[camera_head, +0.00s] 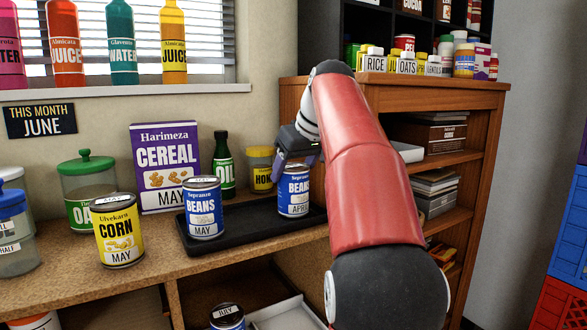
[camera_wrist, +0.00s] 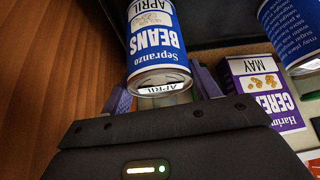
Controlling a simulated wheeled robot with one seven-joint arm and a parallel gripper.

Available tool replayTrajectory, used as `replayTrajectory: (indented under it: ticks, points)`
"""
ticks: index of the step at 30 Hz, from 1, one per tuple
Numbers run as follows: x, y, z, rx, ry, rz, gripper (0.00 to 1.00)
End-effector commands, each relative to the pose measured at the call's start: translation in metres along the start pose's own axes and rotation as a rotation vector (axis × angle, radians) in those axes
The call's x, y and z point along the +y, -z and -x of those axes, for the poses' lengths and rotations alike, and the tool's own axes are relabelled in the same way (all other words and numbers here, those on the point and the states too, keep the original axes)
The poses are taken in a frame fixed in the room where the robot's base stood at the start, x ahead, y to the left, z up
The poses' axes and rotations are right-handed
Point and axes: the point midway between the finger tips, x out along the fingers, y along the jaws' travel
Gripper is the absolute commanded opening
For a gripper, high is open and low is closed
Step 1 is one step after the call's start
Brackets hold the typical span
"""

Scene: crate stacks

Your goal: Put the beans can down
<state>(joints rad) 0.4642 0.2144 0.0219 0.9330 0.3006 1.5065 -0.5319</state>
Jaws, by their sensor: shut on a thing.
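The blue-and-white Sepranzo beans can marked April (camera_head: 294,192) is upright at the right end of a black tray (camera_head: 262,232) on the wooden counter. My gripper (camera_head: 297,155) comes down on it from above. In the wrist view the same beans can (camera_wrist: 157,45) sits between the two purple fingers of my gripper (camera_wrist: 164,92), which are shut on it. I cannot tell whether its base touches the tray. A second beans can, marked May (camera_head: 204,210), stands on the left part of the tray; it also shows in the wrist view (camera_wrist: 290,35).
A yellow corn can (camera_head: 118,232) stands left of the tray. A purple cereal box (camera_head: 166,165), a dark oil bottle (camera_head: 223,170) and a yellow-labelled jar (camera_head: 260,168) stand behind. A wooden shelf unit (camera_head: 440,98) rises at right. The tray is bare between the two beans cans.

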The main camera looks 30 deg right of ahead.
Motion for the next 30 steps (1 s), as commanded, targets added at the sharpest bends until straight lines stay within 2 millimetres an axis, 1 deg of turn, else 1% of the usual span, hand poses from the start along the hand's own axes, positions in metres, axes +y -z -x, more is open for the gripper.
replayTrajectory:
  ticks: [2, 3, 7, 14, 18, 20, 27, 30]
  points:
    - [0.0, -0.002, -0.002, 0.002, -0.001, 0.001, 0.25]
    - [0.0, -0.001, -0.002, 0.0, 0.0, 0.0, 0.66]
    - [0.0, -0.001, -0.002, 0.0, 0.0, 0.0, 0.83]
    - [0.0, -0.001, -0.002, 0.0, 0.0, 0.0, 0.83]
    - [0.0, 0.001, 0.005, 0.0, -0.001, 0.0, 0.83]
    - [0.001, 0.001, 0.012, 0.002, -0.002, -0.001, 0.83]
    - [0.001, 0.001, 0.054, 0.002, -0.003, 0.001, 0.83]
    - [0.001, 0.001, 0.064, 0.002, -0.001, 0.0, 0.83]
